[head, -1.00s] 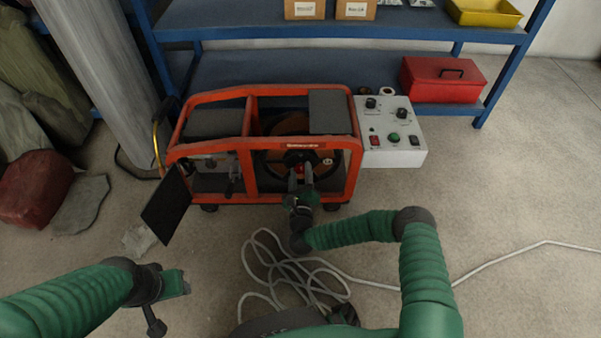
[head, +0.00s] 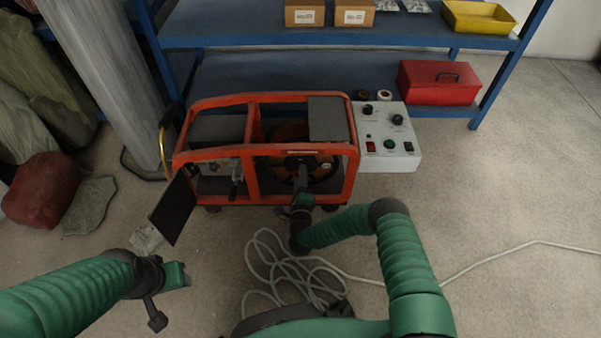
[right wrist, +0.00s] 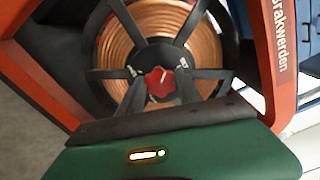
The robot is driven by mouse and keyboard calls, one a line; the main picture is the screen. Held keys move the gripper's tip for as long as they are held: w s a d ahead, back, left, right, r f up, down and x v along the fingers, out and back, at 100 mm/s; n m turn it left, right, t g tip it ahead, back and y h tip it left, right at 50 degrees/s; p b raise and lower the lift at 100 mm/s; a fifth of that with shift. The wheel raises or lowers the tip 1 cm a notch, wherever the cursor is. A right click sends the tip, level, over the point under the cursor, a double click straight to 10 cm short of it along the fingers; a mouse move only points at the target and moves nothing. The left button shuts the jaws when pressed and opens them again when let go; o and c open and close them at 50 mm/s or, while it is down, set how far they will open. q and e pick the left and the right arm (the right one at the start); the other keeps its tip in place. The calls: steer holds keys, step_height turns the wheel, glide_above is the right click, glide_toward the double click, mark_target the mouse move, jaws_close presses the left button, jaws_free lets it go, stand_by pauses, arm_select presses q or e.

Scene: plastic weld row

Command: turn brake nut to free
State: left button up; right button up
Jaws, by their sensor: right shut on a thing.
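The brake nut (right wrist: 159,82) is a red lobed knob with a pale line, at the hub of a black spoked reel (right wrist: 200,50) wound with copper-coloured wire. My right gripper (right wrist: 160,90) is shut on it, with a dark finger on either side. In the head view my right gripper (head: 302,180) reaches into the right bay of the orange-framed machine (head: 252,150) and hides the nut. White marks show on the hub beside the nut. My left gripper (head: 172,277) hangs over the floor at lower left; its jaws are unclear.
A grey control box (head: 388,137) stands at the machine's right. A dark panel (head: 174,208) juts out at its left front. Loose pale cable (head: 275,262) lies on the floor below my right arm. A blue shelf (head: 330,80) with a red toolbox (head: 438,82) stands behind.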

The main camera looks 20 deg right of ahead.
steer(key=n+p, duration=0.1)
steer(key=n, duration=0.5)
steer(key=n+p, duration=0.2)
steer(key=n, duration=0.4)
steer(key=f+n+p, duration=0.1)
steer(key=n+p, duration=0.1)
steer(key=n, duration=0.5)
steer(key=shift+s+a, duration=0.1)
steer(key=shift+s, duration=0.1)
stand_by(0.4)
steer(key=o, duration=1.3)
steer(key=shift+c, duration=0.2)
steer(key=shift+o, duration=0.5)
steer(key=shift+w+r, duration=0.15)
